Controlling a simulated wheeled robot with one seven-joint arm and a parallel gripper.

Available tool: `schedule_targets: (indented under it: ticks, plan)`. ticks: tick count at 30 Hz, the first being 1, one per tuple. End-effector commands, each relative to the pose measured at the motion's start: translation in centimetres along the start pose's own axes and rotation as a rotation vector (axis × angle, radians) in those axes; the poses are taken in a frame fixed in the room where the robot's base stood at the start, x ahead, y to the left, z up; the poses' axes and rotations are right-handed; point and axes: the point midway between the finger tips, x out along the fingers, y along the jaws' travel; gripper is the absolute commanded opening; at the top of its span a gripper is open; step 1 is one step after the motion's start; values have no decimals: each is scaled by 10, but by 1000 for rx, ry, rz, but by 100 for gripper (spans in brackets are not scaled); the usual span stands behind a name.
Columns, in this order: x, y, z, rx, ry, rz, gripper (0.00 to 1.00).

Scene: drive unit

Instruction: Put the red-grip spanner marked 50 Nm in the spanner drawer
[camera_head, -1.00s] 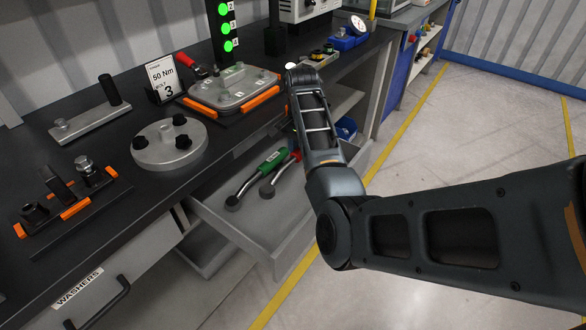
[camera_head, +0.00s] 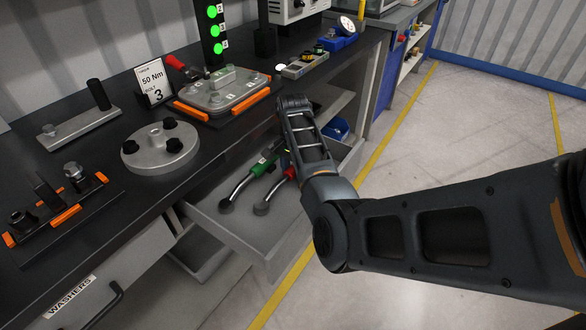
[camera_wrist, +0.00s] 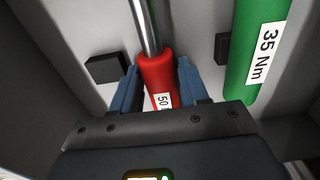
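The red-grip spanner (camera_wrist: 158,75), with a label whose visible part reads 50, shows in the wrist view. My gripper (camera_wrist: 158,72) has its two blue fingers close against both sides of the red grip and appears shut on it. In the head view, the red-grip spanner's round head (camera_head: 261,208) is low in the open spanner drawer (camera_head: 232,232), beside the green-grip spanner (camera_head: 262,166). The green grip (camera_wrist: 262,50) reads 35 Nm in the wrist view. I cannot tell whether the red spanner touches the drawer floor. My arm hides the fingers in the head view.
The dark workbench holds a clamped plate (camera_head: 222,92), a round flange (camera_head: 160,146) and a 50 Nm sign (camera_head: 153,83). The washers drawer (camera_head: 75,300) is at lower left. Black blocks (camera_wrist: 107,68) flank the spanner grip. The floor to the right is clear.

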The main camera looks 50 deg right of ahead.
Motion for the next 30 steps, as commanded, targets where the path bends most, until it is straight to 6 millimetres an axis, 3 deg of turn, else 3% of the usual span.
schedule_targets:
  ticks: [8, 13, 24, 30]
  plan:
    - [-1, 0, 0, 0, 0, 0, 50]
    - [-12, -1, -1, 0, 2, -2, 50]
    - [-84, -1, -1, 0, 2, -3, 50]
    - [-113, -1, -1, 0, 2, -2, 50]
